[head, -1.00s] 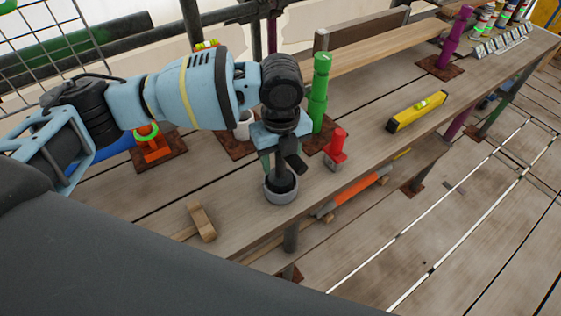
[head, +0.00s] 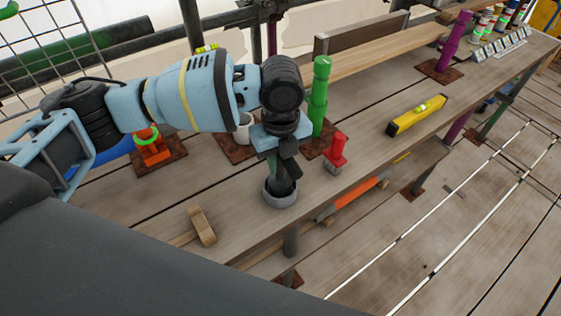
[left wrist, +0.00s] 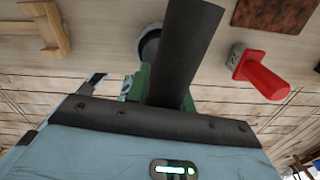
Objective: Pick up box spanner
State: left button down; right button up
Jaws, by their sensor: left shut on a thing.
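In the left wrist view the dark tube (left wrist: 187,50) runs up from the green finger pads of my left gripper (left wrist: 165,88). It partly covers the grey cup (left wrist: 149,43). My right gripper is not in view.
A green post (head: 319,95) stands just behind the gripper. A red-handled brush (head: 336,153) is close on the right. A wooden piece (head: 202,226) lies at front left. A yellow level (head: 416,114) lies farther right. A white cup (head: 243,127) stands behind the arm.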

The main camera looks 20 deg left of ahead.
pick_arm(q)
notch_tip(320, 180, up, 10)
jog(key=shift+f, duration=0.1)
dwell(0.4)
